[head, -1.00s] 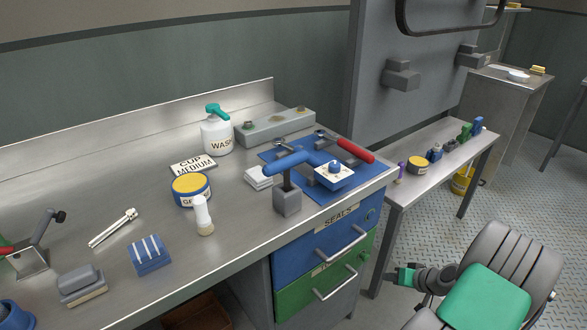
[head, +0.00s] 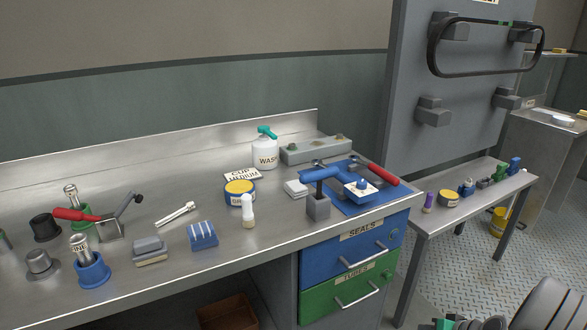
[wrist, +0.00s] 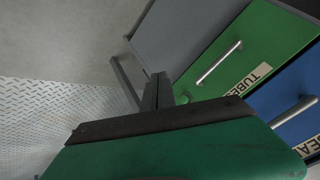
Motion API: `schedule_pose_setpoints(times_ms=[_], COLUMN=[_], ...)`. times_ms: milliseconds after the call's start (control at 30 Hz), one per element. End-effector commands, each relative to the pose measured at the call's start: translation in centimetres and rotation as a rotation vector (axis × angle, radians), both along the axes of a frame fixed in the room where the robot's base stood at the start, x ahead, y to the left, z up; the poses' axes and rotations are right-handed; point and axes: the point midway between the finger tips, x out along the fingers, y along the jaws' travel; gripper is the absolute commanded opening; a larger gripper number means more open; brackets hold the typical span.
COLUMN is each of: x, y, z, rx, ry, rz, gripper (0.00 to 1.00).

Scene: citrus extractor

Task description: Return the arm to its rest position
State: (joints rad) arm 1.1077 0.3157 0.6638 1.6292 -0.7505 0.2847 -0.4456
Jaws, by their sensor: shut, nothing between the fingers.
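My gripper (wrist: 158,92) shows in the wrist view with its dark fingers together and empty, beyond the green wrist housing. The green TUBES drawer (wrist: 228,62) is at the upper right of that view, apart from the fingers as far as I can tell. In the head view my arm is cut off by the bottom right edge, and only a little of it shows. The fingertips cannot be made out there.
The steel bench (head: 130,250) carries a blue mat (head: 370,203), a WASH bottle (head: 265,152), a grease tin (head: 240,193) and several tools. Below are the blue SEALS drawer (head: 340,262) and TUBES drawer (head: 335,303), both shut. A side table (head: 475,205) stands right; patterned floor (head: 455,265) is open.

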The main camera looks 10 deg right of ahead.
Motion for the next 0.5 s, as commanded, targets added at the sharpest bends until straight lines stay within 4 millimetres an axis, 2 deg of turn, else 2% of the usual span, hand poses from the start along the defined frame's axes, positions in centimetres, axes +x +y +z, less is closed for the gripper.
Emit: schedule_pose_setpoints(times_ms=[33, 167, 267, 367, 467, 500], x=[0.4, 1.1, 1.8, 2.3, 2.6, 2.6], y=[0.6, 2.4, 4.3, 6.7, 9.8, 11.2], z=[1.3, 3.8, 6.4, 9.6, 13.4, 15.3], rx=[-0.007, -0.025, -0.044, -0.071, -0.107, -0.124], ry=[0.012, 0.052, 0.090, 0.134, 0.182, 0.203], rz=[0.016, 0.055, 0.092, 0.134, 0.178, 0.197], gripper=[0.00, 0.00, 0.00, 0.00, 0.00, 0.00])
